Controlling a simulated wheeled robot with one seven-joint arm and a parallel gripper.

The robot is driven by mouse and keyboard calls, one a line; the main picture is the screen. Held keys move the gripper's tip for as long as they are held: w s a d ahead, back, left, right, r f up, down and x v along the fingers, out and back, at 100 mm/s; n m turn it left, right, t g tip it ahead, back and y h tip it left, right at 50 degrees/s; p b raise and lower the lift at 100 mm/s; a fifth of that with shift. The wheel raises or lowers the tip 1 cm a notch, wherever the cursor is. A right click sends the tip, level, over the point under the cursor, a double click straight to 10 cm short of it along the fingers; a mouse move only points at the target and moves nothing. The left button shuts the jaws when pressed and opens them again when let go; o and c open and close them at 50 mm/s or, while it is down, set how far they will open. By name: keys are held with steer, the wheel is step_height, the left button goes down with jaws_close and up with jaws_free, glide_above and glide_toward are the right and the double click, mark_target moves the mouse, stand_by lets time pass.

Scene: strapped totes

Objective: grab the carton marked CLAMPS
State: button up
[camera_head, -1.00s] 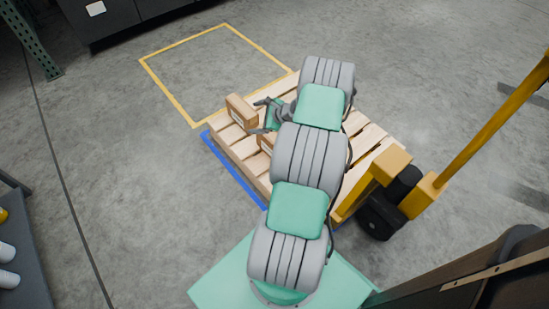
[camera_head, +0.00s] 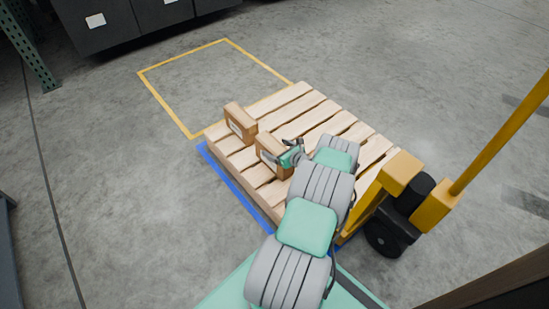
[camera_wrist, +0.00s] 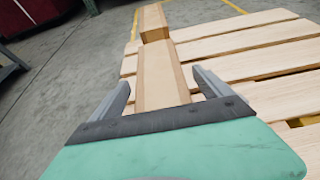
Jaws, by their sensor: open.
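Two brown cartons stand on the wooden pallet (camera_head: 320,110). The far carton (camera_head: 240,121) is at the pallet's left corner, with a pale label on its side. The near carton (camera_head: 270,155) also has a pale label and stands closer to me. The lettering on both is too small to read, so I cannot tell which says CLAMPS. My gripper (camera_head: 283,152) is at the near carton's right side. In the wrist view my open gripper (camera_wrist: 162,90) has its fingers on either side of the near carton (camera_wrist: 160,75), with the far carton (camera_wrist: 153,22) beyond.
A yellow pallet jack (camera_head: 400,205) stands at the pallet's right. A blue line (camera_head: 237,187) runs along the pallet's near left edge. A yellow floor outline (camera_head: 165,103) marks empty floor behind. Dark bins (camera_head: 130,20) stand at the back left.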

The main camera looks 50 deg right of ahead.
jaws_close()
steer(key=shift+r, duration=0.2)
stand_by(0.9)
